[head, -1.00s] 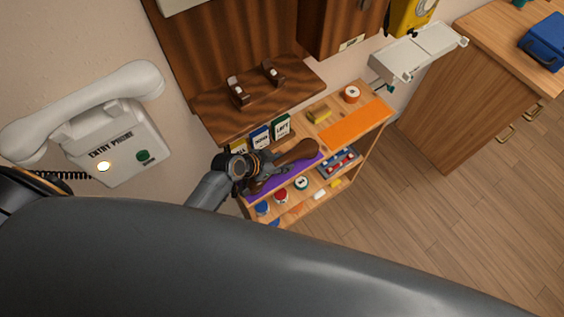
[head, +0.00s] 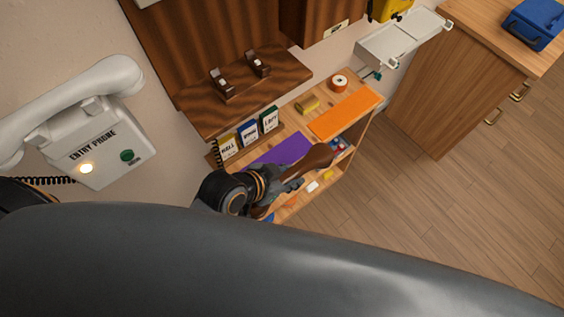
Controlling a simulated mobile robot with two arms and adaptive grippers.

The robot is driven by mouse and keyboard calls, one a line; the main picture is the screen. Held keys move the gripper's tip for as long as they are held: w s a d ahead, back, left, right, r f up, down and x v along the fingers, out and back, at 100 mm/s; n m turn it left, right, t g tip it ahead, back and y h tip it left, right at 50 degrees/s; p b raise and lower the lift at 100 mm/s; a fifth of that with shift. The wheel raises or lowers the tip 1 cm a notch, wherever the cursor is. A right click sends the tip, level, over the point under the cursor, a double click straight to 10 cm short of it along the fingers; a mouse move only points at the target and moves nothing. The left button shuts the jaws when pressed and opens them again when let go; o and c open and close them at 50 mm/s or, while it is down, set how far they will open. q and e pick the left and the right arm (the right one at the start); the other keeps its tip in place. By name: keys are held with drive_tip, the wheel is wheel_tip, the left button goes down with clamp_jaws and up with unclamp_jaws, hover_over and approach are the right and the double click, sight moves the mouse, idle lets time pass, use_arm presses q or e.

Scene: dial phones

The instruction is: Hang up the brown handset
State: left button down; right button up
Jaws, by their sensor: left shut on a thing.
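The brown handset (head: 319,156) is in the head view, in front of the small shelf unit. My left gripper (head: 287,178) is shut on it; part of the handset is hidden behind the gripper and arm. The brown wooden phone (head: 200,40) is on the wall at the upper middle. Its ledge (head: 190,122) bears two dark cradle prongs (head: 221,82) with pale inner parts, and nothing rests on them. The handset is apart from the cradle, below and to its right in the picture. My right gripper is not in view.
A white entry phone (head: 105,150) with its handset on is at left. The shelf unit holds small labelled books (head: 249,132), a purple mat (head: 284,148), an orange mat (head: 345,112) and a tape roll (head: 338,82). A wooden cabinet (head: 450,95) stands right; the floor there is clear.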

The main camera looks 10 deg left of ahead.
use_arm(q)
drive_tip(key=shift+s+d+r, duration=0.35)
drive_tip(key=shift+s+d, duration=0.1)
drive_tip(key=shift+s, duration=0.15)
drive_tip(key=w+a+r+m+g+h, duration=0.1)
drive_tip(key=w+r, duration=0.2)
drive_tip(key=r, duration=0.6)
drive_tip(key=w+a+r+m, duration=0.1)
drive_tip(key=w+r, duration=0.3)
drive_tip(key=r, duration=0.5)
drive_tip(key=shift+r+m+g+h+b, duration=0.35)
drive_tip(key=shift+m+g+h+b, duration=0.05)
drive_tip(key=shift+m, duration=0.2)
